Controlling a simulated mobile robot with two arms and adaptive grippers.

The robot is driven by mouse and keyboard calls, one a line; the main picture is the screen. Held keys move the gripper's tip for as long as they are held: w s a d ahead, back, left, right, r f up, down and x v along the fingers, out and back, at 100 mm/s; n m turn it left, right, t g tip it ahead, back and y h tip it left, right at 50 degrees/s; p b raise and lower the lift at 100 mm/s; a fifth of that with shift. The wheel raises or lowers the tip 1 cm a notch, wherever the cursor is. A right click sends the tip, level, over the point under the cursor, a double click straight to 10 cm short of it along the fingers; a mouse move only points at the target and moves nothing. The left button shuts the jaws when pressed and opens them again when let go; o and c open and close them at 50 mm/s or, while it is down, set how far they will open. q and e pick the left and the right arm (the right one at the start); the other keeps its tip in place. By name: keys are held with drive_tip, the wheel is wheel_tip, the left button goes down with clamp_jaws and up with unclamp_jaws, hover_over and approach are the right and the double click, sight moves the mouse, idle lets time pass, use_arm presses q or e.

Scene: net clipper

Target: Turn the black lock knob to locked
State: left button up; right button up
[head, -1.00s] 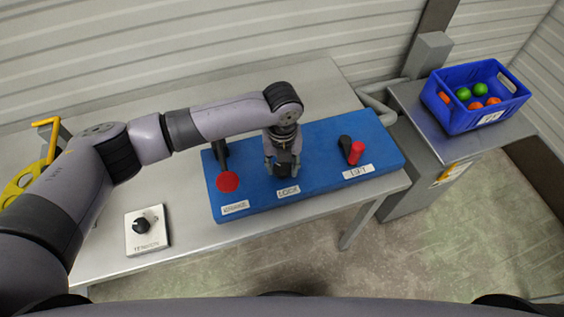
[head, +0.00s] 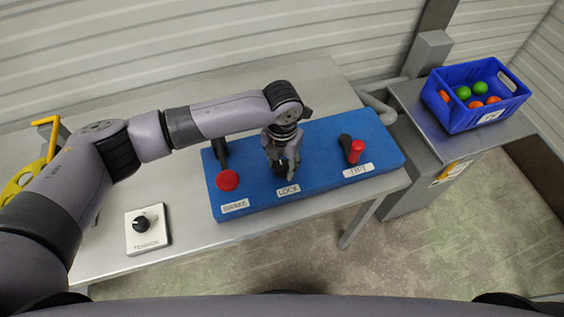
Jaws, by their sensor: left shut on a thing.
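The black lock knob (head: 281,170) sits on the blue panel (head: 320,178), just behind the white LOCK label (head: 288,190). My left gripper (head: 282,168) points down over the knob and is shut on it, with a finger on either side. The fingers and wrist cover much of the knob, so I cannot read which way it points. My right gripper is not in view.
A red-capped BRAKE lever (head: 228,180) stands left of the gripper and a red-handled LIFT lever (head: 356,151) to its right. A white TENSION box (head: 148,230) lies front left. A blue crate (head: 460,122) with balls stands at right.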

sight(282, 166)
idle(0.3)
use_arm(q)
drive_tip(key=o, duration=1.2)
drive_tip(key=shift+c, duration=0.2)
wheel_tip(282, 166, up, 12)
